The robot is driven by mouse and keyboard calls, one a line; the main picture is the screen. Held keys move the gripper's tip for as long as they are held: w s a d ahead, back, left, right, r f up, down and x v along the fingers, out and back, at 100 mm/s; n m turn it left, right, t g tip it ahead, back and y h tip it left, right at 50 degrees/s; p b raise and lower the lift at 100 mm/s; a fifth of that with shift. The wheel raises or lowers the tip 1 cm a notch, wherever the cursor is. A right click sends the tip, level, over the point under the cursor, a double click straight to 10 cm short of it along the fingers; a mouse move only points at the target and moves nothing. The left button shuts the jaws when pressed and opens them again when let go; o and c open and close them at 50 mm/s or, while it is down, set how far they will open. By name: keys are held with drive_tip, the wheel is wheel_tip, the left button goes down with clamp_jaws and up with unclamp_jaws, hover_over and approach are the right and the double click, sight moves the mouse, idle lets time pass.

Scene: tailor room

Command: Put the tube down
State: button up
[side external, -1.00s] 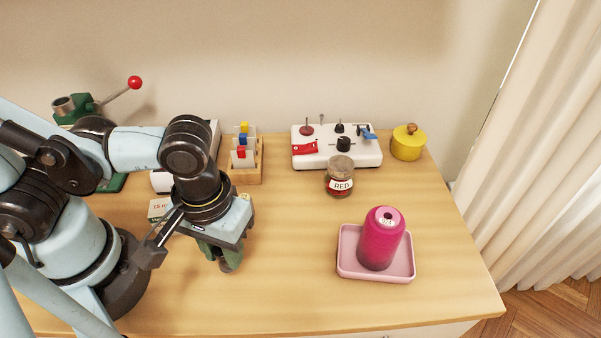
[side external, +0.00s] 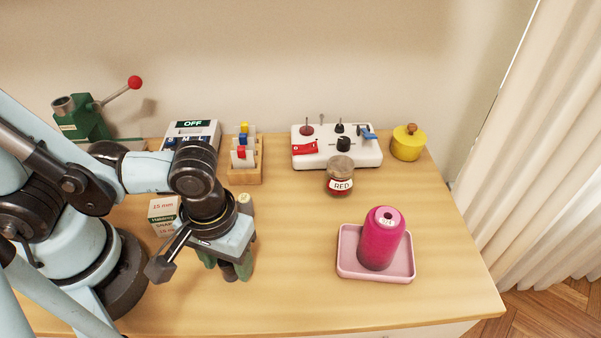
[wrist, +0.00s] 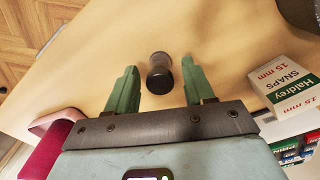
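The tube is a short dark cylinder (wrist: 159,80) with darker ends. In the wrist view it lies between my two green fingers, with a narrow strip of table showing on each side of it. My gripper (wrist: 160,92) is open around the tube and does not appear to touch it. In the side view my gripper (side external: 227,264) points down low over the front left of the table, and the dark tube (side external: 229,272) shows partly between the fingers. Its upper part is hidden by my gripper, and I cannot tell exactly how it meets the wood.
A pink tray (side external: 345,268) holding a magenta thread cone (side external: 381,240) is to the right. A snaps box (side external: 163,214) stands close left of my gripper. A red-labelled jar (side external: 340,176), white switch panel (side external: 360,155) and yellow pot (side external: 408,143) are behind. The table middle is clear.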

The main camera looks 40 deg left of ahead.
drive_tip(key=shift+r, duration=0.15)
drive_tip(key=shift+r, duration=5.95)
drive_tip(key=w+a+m+t, duration=0.4)
drive_tip(key=w+a+t, duration=0.3)
drive_tip(key=w+a, duration=0.6)
drive_tip(key=shift+a+m, duration=0.3)
drive_tip(key=shift+a, duration=0.55)
drive_tip(key=shift+w, duration=0.1)
